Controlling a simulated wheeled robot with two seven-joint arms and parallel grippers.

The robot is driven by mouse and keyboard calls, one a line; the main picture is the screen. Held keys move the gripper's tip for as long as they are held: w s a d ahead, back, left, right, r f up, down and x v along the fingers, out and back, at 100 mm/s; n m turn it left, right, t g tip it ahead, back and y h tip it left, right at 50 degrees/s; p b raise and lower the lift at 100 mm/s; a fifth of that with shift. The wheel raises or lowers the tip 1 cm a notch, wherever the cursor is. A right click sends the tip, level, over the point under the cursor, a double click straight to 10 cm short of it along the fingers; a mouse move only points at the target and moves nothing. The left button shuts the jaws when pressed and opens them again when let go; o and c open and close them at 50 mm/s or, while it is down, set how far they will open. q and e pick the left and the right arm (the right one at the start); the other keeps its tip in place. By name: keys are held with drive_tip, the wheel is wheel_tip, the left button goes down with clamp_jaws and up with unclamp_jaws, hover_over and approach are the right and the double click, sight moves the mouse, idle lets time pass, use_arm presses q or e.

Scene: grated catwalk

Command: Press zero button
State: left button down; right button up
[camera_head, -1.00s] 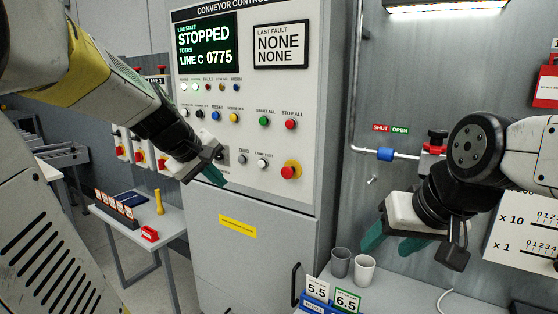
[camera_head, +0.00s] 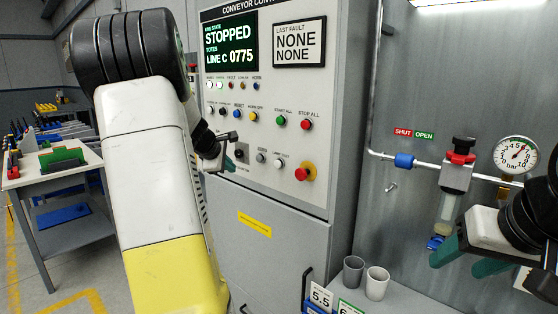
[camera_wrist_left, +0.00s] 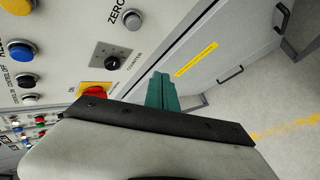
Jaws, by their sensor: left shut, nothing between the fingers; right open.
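The zero button (camera_head: 261,157) is a small grey round button on the conveyor control panel (camera_head: 320,100), between the counter keyswitch and the lamp test button. In the left wrist view the zero button (camera_wrist_left: 132,19) shows at the top, under its ZERO label. My right gripper (camera_head: 467,257) is open and empty at the right.
A black counter keyswitch (camera_wrist_left: 113,61) and a red emergency stop (camera_head: 301,174) are near the zero button. A white lamp test button (camera_head: 279,163) is beside it. A valve (camera_head: 458,165) and gauge (camera_head: 516,155) hang at right.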

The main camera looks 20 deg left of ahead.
use_arm(q)
approach(258, 161)
drive_tip(key=shift+w+a+f, duration=0.25)
drive_tip(key=shift+w+f, duration=0.3)
drive_tip(key=shift+f, duration=0.25)
drive_tip(key=shift+w+a+f, duration=0.2)
drive_tip(key=shift+w+f, duration=0.35)
drive_tip(key=shift+f, duration=0.25)
drive_tip(key=shift+w+a+f, duration=0.25)
drive_tip(key=shift+w+f, duration=0.25)
drive_tip(key=shift+f, duration=0.3)
drive_tip(key=shift+w+d, duration=0.1)
drive_tip(key=shift+w, duration=0.05)
drive_tip(key=shift+w+d, duration=0.1)
drive_tip(key=shift+w, duration=0.15)
drive_tip(key=shift+w+d, duration=0.35)
drive_tip(key=shift+w, duration=0.4)
idle(1.0)
idle(0.3)
drive_tip(key=shift+s+a, duration=0.25)
drive_tip(key=shift+s, duration=0.3)
drive_tip(key=shift+s+a, duration=0.25)
drive_tip(key=shift+s, duration=0.35)
drive_tip(key=shift+s, duration=0.1)
drive_tip(key=shift+s+a, duration=0.3)
drive_tip(key=shift+s, duration=0.45)
drive_tip(key=shift+s+a, duration=0.3)
drive_tip(key=shift+s, duration=0.4)
drive_tip(key=shift+s+a, duration=0.35)
drive_tip(key=shift+s, duration=0.4)
